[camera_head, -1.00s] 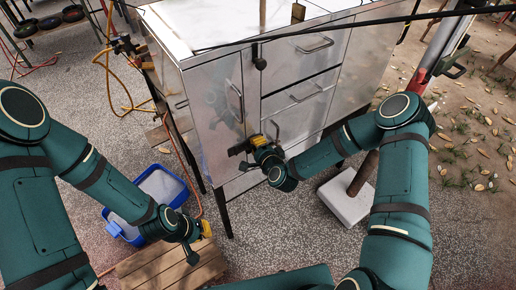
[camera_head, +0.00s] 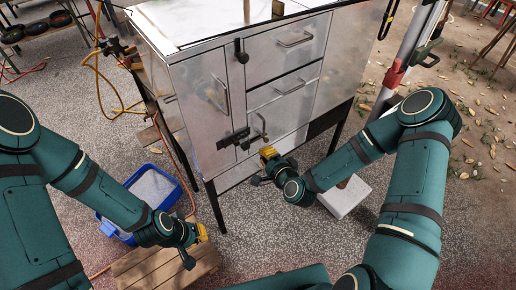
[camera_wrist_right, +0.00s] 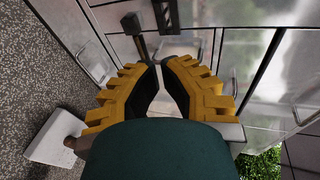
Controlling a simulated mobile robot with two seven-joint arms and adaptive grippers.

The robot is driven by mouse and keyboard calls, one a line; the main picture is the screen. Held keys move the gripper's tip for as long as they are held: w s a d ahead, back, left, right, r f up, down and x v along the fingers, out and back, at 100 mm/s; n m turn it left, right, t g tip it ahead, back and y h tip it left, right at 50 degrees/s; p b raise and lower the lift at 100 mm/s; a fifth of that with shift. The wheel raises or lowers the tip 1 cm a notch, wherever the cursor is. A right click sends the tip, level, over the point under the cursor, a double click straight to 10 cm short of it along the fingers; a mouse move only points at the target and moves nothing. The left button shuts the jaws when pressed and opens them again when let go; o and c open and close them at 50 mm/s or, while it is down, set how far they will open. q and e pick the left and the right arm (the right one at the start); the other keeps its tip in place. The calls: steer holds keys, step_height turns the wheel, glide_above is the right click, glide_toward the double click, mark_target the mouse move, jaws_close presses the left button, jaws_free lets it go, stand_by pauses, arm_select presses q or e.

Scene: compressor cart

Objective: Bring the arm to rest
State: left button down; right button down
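My right gripper (camera_head: 266,164) is in front of the lower part of the metal cabinet (camera_head: 195,110), low and to the right of a dark latch (camera_head: 233,139). In the right wrist view its yellow fingers (camera_wrist_right: 159,68) nearly meet at the tips with nothing between them. The latch shows beyond them in that view (camera_wrist_right: 132,26). My right gripper appears apart from the cabinet. My left gripper (camera_head: 196,240) hangs low at the left, above a wooden slatted platform (camera_head: 165,268). It looks empty, but its finger opening is too small to judge.
A blue bin (camera_head: 178,198) stands on the gravel left of the cabinet. A white block (camera_head: 345,197) lies to the right, by my right forearm. An orange hose and cables run along the cabinet's left side. Bare gravel lies between my arms.

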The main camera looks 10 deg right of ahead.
steer(key=shift+s+d+r, duration=0.15)
steer(key=shift+s+d, duration=0.05)
steer(key=shift+s, duration=0.25)
steer(key=s+a+f+n+g, duration=0.2)
steer(key=s+n+g, duration=0.4)
steer(key=s, duration=0.3)
steer(key=s+a+f+n+g, duration=0.3)
steer(key=s+f+n+g, duration=0.2)
steer(key=s+n+g, duration=0.1)
steer(key=s+n, duration=0.1)
steer(key=s, duration=0.1)
steer(key=shift+s+a+f+n, duration=0.2)
steer(key=shift+s+f+n, duration=0.1)
steer(key=shift+s, duration=0.05)
